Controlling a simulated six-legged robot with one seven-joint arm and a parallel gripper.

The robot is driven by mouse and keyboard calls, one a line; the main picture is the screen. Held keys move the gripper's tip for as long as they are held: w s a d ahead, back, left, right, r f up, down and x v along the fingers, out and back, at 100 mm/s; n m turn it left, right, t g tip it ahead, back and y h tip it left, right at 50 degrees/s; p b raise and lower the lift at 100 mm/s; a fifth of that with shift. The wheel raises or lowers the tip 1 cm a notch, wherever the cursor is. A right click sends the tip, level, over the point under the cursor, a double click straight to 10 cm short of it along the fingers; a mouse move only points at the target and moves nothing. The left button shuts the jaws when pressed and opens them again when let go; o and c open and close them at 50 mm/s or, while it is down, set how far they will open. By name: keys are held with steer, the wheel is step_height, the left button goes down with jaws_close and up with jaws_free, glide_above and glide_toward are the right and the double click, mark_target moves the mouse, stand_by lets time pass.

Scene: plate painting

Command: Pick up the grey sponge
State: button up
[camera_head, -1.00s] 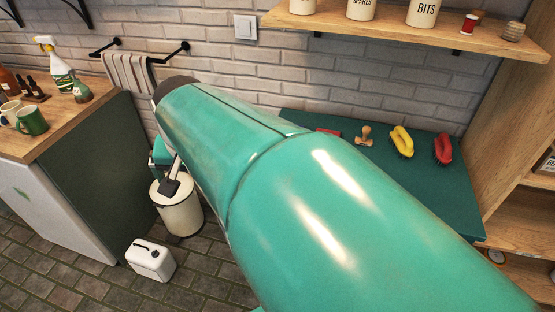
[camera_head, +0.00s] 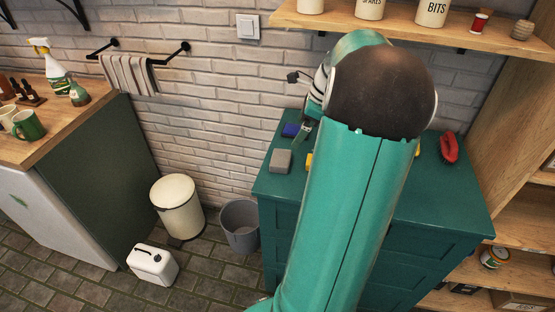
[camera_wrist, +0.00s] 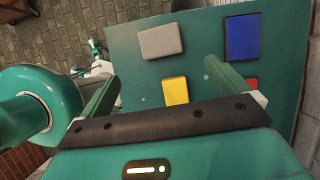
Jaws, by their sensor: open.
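The grey sponge (camera_head: 280,161) lies flat on the green cabinet top (camera_head: 440,205), near its left edge. It also shows in the wrist view (camera_wrist: 161,41), at the top, ahead of the fingers and apart from them. My gripper (camera_wrist: 165,85) is open and empty, with its two green fingers spread wide, above the cabinet top. In the head view my gripper (camera_head: 303,130) shows small beside the sponge, up and to its right. My own arm hides much of the cabinet top in the head view.
A blue block (camera_wrist: 242,37), a yellow block (camera_wrist: 175,91) and a red block (camera_wrist: 251,83) lie near the sponge. A brick wall (camera_head: 215,105) stands behind, with a shelf (camera_head: 400,25) above. A grey bin (camera_head: 240,225) stands on the floor.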

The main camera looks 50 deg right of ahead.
mark_target(282, 157)
steer(key=x, duration=1.3)
steer(key=shift+w+a+f, duration=0.1)
steer(key=c, duration=1)
